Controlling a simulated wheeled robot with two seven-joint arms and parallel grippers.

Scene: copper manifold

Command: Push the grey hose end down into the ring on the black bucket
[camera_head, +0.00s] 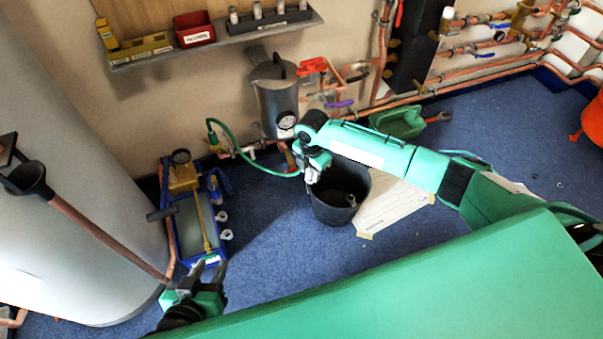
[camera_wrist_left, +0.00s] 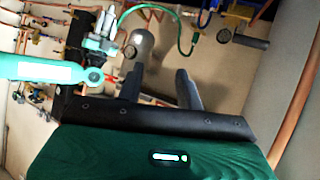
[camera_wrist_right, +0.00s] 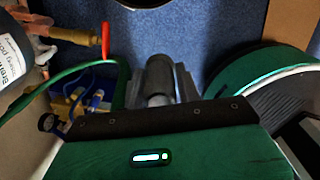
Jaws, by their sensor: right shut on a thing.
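The black bucket (camera_head: 328,213) stands on the blue floor in the middle of the head view. My right gripper (camera_head: 312,178) is over the bucket's left rim. In the right wrist view it is shut on the grey hose end (camera_wrist_right: 159,78), held lengthwise between its fingers. The green hose (camera_head: 240,155) runs from the wall pipe to my right gripper. The ring on the bucket cannot be made out; my gripper and arm cover that part of the rim. My left gripper (camera_head: 205,274) is open and empty, left of the bucket and above the floor.
A blue tray (camera_head: 172,240) with a gauge and pump stands at the left, near a large grey cylinder (camera_head: 75,230). A green container (camera_head: 398,123) sits by the wall.

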